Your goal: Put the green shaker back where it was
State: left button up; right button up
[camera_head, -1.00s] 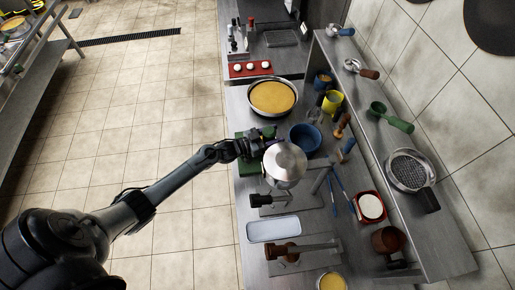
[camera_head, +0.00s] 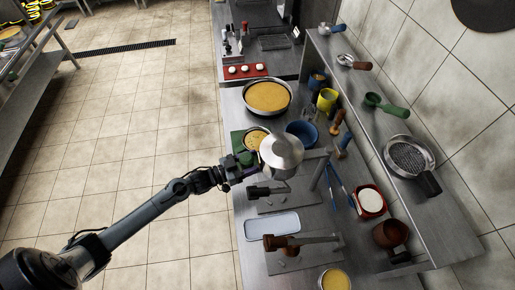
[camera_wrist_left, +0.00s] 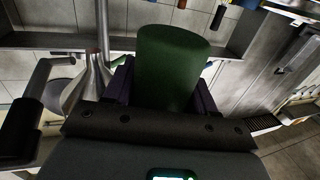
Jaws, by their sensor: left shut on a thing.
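The green shaker (camera_wrist_left: 172,68) fills the middle of the left wrist view, between the two dark fingers of my left gripper (camera_wrist_left: 160,95). The gripper is shut on it. In the head view my left gripper (camera_head: 240,166) is at the left edge of the counter, beside a silver conical-topped vessel (camera_head: 281,151). The shaker is small there and partly covered by the gripper. I cannot tell whether its base touches anything. My right gripper is not in view.
A yellow-filled pan (camera_head: 256,138) and a larger one (camera_head: 268,97) stand behind the gripper. A blue bowl (camera_head: 302,134) is to the right. A pale tray (camera_head: 272,225) and a brown-handled tool (camera_head: 285,241) lie nearer. A wall shelf (camera_head: 400,185) runs along the right.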

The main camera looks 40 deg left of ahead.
pick_arm(q)
jog(key=s+f, duration=0.1)
jog(key=f, duration=0.1)
jog(key=s+f, duration=0.2)
jog(key=shift+a+b, duration=0.15)
jog(key=shift+b, duration=0.25)
jog(key=shift+s+f, duration=0.15)
jog(key=shift+f, duration=0.1)
jog(key=shift+r, duration=0.1)
notch_tip(320, 180, down, 6)
jog(key=b, duration=0.3)
jog(key=shift+r+b, duration=0.15)
jog(key=shift+b, duration=0.2)
jog(key=shift+f, duration=0.25)
jog(key=shift+f, duration=0.1)
jog(key=shift+f+b, duration=0.45)
jog(key=shift+b, duration=0.15)
